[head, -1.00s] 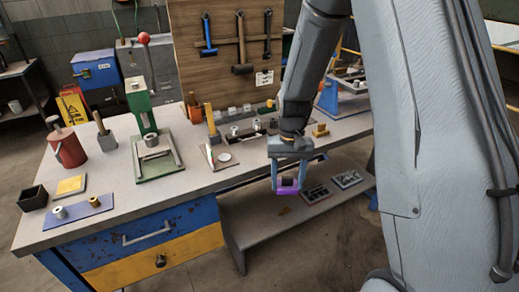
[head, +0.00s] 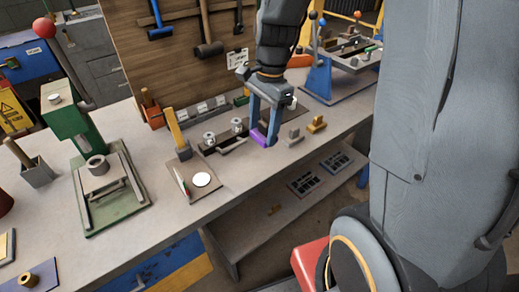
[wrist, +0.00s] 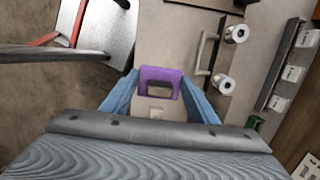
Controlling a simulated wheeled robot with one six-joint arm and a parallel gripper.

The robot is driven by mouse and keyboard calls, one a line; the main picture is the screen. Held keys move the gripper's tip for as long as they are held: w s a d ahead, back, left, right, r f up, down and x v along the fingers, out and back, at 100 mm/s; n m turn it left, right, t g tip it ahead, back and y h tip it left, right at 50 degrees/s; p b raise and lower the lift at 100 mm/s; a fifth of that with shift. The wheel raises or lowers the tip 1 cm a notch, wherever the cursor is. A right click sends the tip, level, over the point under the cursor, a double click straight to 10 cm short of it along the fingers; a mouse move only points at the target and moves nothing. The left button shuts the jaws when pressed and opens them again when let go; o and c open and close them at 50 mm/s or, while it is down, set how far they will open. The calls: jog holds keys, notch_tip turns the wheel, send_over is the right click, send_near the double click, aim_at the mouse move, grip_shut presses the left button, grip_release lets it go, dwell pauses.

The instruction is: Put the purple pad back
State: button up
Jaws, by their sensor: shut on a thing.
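The purple pad (head: 260,138) is held between the fingers of my gripper (head: 264,135), which is shut on it. In the head view it is near the front edge of the workbench, right of a dark tray with metal cylinders; whether it touches the top is unclear.
The dark tray (head: 208,150) holds silver cylinders and a handle. A lower shelf (head: 250,230) lies below.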

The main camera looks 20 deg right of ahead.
jog(key=shift+f+p, duration=0.6)
jog(key=shift+f, duration=3.7)
jog(key=shift+f, duration=0.1)
jog(key=o, duration=1.1)
jog(key=r, duration=0.3)
jog(key=r+b, duration=0.1)
jog(key=r, duration=0.3)
jog(key=d+r+b, duration=0.1)
jog(key=r, duration=0.2)
jog(key=shift+w+r, duration=0.2)
jog(key=shift+r, duration=0.2)
jog(key=shift+s+d+r, duration=0.1)
jog(key=shift+r, duration=0.45)
jog(key=s+a+f+n+t+h, duration=0.1)
jog(key=s+f+n, duration=0.3)
jog(key=s+n, duration=0.5)
jog(key=shift+s+n+t, duration=0.3)
jog(key=shift+n, duration=2.5)
